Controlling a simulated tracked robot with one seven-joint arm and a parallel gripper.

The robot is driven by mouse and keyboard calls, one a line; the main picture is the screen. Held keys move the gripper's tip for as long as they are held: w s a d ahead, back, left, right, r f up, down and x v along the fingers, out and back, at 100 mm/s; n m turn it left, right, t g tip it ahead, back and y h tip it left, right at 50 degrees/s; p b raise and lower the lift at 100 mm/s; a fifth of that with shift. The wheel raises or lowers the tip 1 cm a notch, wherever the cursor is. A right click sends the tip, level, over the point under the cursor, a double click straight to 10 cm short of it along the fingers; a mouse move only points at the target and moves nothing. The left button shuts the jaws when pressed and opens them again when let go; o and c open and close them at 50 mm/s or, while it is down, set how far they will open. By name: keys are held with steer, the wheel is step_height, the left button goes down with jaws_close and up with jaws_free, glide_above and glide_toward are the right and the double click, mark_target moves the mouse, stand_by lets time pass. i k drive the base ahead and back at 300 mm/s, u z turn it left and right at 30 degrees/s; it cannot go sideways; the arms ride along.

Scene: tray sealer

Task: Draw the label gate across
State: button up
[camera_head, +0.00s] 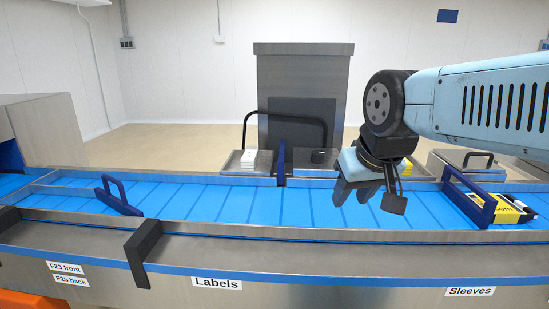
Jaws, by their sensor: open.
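A white sign reading "Labels" (217,283) is on the front panel, left of centre. A dark blue gate with a loop handle (118,203) stands slantwise over the left of the blue conveyor. A second dark blue gate (282,164) stands upright at the far rail near the middle, seen almost edge-on. A third blue gate (469,204) stands slantwise across the right end, above the "Sleeves" sign (470,291). I cannot tell for certain which is the label gate. My gripper (364,195) points down over the belt right of centre, open and empty, apart from all gates.
The blue belt (230,207) is clear between the left gate and my gripper. Yellow and black packs (512,212) lie beyond the right gate. A white stack (249,161) sits on a tray behind the far rail. A dark bracket (142,250) sits on the near rail.

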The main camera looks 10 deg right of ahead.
mark_target(281, 158)
steer(key=k, duration=1.15)
steer(key=u, duration=0.3)
steer(key=i, duration=1.65)
steer(key=z, duration=0.45)
